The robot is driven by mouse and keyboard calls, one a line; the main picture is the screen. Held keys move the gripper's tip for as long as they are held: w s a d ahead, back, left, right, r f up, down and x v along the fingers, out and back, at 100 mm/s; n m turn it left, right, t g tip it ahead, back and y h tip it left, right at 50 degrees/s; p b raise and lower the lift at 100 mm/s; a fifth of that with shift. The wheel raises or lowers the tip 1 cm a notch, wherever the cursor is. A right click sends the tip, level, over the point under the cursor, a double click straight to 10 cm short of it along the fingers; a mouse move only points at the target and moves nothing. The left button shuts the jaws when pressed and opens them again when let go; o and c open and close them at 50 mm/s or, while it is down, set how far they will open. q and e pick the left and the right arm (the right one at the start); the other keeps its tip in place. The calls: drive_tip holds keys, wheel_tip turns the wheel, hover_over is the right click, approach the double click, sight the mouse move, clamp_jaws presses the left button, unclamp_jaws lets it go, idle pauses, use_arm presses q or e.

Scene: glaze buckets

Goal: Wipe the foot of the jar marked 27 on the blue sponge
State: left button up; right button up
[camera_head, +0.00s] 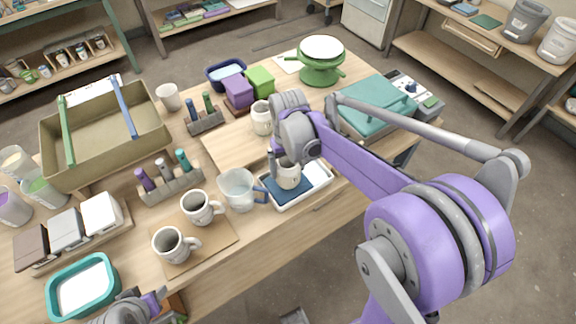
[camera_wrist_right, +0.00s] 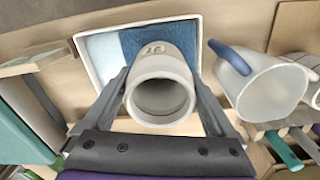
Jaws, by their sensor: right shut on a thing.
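My right gripper (camera_head: 284,163) is shut on a pale grey jar (camera_head: 288,177), one finger on either side of its wall. In the right wrist view the jar (camera_wrist_right: 160,75) shows its open mouth towards me, with a dark mark, upside down, that looks like 27. The jar is upright over the dark blue sponge (camera_head: 276,195) in a white tray (camera_head: 313,198). The sponge (camera_wrist_right: 143,42) also shows behind the jar in the wrist view. The foot is hidden, so I cannot tell whether it touches the sponge. My left gripper (camera_head: 130,306) is partly visible at the bottom edge, fingers unclear.
A clear jug with a blue handle (camera_head: 239,189) stands close left of the tray. Two grey mugs (camera_head: 198,207) stand on a brown board further left. Another pale jar (camera_head: 262,118) stands behind my gripper. A teal case (camera_head: 375,106) lies to the right.

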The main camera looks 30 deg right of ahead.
drive_tip(key=shift+f+b, duration=0.4)
drive_tip(key=shift+f, duration=0.2)
idle(0.5)
drive_tip(key=shift+d, duration=0.1)
drive_tip(key=shift+w+d, duration=0.1)
drive_tip(key=shift+d, duration=1.55)
drive_tip(key=shift+s+a, duration=0.15)
drive_tip(key=shift+a, duration=1.6)
drive_tip(key=shift+s+a, duration=0.1)
drive_tip(key=shift+a, duration=1.65)
drive_tip(key=shift+w+d+r, duration=0.1)
drive_tip(key=shift+w+d, duration=0.05)
drive_tip(key=shift+d, duration=1.6)
drive_tip(key=shift+w+d, duration=0.1)
drive_tip(key=shift+d, duration=1.65)
drive_tip(key=shift+s+a, duration=0.15)
drive_tip(key=shift+a, duration=1.6)
drive_tip(key=shift+s+a, duration=0.1)
drive_tip(key=shift+a, duration=1.65)
